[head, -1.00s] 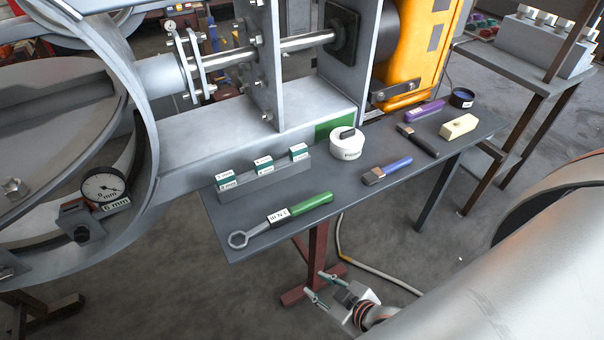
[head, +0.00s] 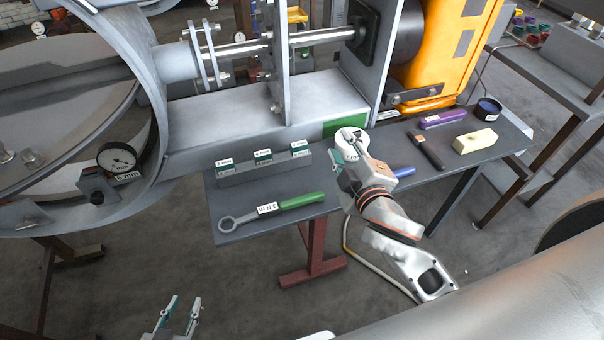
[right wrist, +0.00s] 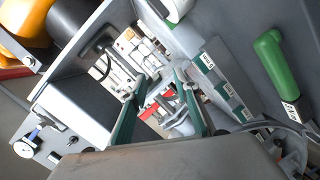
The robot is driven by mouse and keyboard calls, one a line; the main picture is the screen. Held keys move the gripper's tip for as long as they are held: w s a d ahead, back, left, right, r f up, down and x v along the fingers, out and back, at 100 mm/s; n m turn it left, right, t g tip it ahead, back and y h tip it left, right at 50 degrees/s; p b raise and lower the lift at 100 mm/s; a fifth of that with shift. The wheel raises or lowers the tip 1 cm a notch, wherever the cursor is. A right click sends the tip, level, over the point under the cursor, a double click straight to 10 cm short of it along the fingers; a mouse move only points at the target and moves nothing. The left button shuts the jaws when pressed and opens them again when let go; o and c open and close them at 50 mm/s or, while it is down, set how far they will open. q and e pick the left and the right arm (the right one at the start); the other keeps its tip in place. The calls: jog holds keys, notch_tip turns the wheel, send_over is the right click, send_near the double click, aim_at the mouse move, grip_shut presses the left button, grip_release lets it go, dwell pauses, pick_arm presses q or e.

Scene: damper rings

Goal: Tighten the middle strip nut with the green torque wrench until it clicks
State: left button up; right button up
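The green torque wrench (head: 296,201) lies on the grey table, its ring end to the left and green handle to the right. The handle also shows in the right wrist view (right wrist: 275,62). My right gripper (head: 343,152) is above the table beside the white round container, right of the wrench handle. Its fingers are apart and empty in the right wrist view (right wrist: 161,82). My left gripper (head: 180,308) is low at the bottom edge, open and empty, away from the table. Bolt heads (head: 28,157) show inside the big ring at far left; I cannot tell which is the middle strip nut.
A grey holder (head: 262,174) with labelled blocks stands behind the wrench. The white container (head: 349,143) is partly hidden by my right gripper. A blue-handled brush, a dark tool (head: 427,151), a purple tool (head: 443,119) and a yellow block (head: 475,140) lie to the right.

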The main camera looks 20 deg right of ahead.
jog(key=w+a+r+n+t+y, duration=0.2)
jog(key=a+r+n+t+y, duration=0.3)
jog(key=a+r+n+y, duration=0.95)
jog(key=s+a+r+n+g+y, duration=0.45)
jog(key=s+a+n+g, duration=0.25)
jog(key=a+n+g, duration=0.3)
jog(key=s+a+r+n+g+y, duration=0.3)
jog(key=s+a+n+g+y, duration=0.25)
jog(key=a+n+g, duration=0.5)
jog(key=n+h, duration=0.8)
jog(key=h, duration=1.5)
send_over(302, 198)
notch_tip(302, 198, down, 27)
jog(key=shift+w+r, duration=0.1)
jog(key=shift+f+b, duration=1.5)
jog(key=shift+f, duration=1.1)
jog(key=shift+f+b, duration=0.7)
jog(key=shift+f, duration=0.7)
